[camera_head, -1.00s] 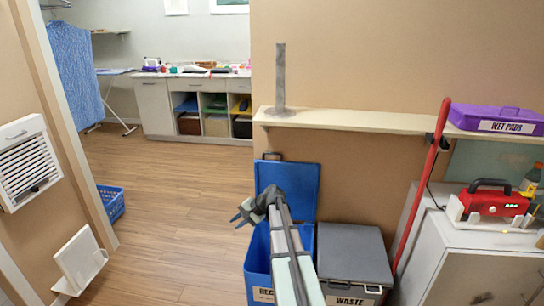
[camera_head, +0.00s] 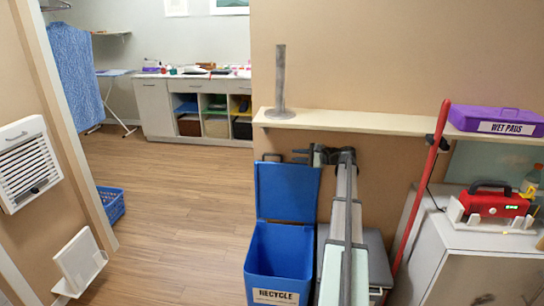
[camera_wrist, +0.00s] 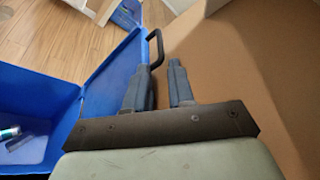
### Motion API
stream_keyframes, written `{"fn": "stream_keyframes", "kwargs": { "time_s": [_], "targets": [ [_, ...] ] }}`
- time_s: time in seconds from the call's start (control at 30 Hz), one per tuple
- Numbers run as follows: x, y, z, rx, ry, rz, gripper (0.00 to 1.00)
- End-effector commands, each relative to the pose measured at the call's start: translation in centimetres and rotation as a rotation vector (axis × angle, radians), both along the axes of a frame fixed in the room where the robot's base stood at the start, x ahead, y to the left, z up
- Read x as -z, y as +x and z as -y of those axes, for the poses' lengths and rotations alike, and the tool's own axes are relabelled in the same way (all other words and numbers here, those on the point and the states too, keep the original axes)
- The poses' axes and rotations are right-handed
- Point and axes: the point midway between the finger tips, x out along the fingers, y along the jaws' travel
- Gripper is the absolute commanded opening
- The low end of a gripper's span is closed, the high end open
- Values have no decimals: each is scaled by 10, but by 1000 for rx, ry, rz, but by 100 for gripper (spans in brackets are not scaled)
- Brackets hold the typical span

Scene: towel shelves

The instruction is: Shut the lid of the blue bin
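The blue bin (camera_head: 278,262) labelled RECYCLE stands on the floor by the tan wall. Its blue lid (camera_head: 287,192) is open and stands upright at the back, near the wall. A dark handle (camera_head: 272,157) is on the lid's top edge. My gripper (camera_head: 302,155) is at the lid's upper right corner, close to the wall. In the wrist view my gripper (camera_wrist: 159,66) has its two fingers apart with nothing between them. The left finger overlaps the lid (camera_wrist: 105,85); I cannot tell if they touch. The handle (camera_wrist: 156,46) is just beyond the fingertips.
A grey-lidded waste bin (camera_head: 378,262) stands to the right, partly hidden by my arm. A shelf (camera_head: 350,120) runs above. A red pole (camera_head: 425,185) leans beside a white cabinet (camera_head: 485,265). The floor to the left is open. Small items (camera_wrist: 12,135) lie inside the blue bin.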

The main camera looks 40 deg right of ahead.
Motion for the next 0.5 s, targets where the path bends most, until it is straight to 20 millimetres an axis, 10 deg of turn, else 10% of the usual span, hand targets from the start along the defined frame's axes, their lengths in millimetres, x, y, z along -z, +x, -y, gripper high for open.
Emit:
{"fn": "stream_keyframes", "kwargs": {
  "time_s": [0.5],
  "targets": [
    [19,79,-38,-3,-1,-2,23]
  ]
}}
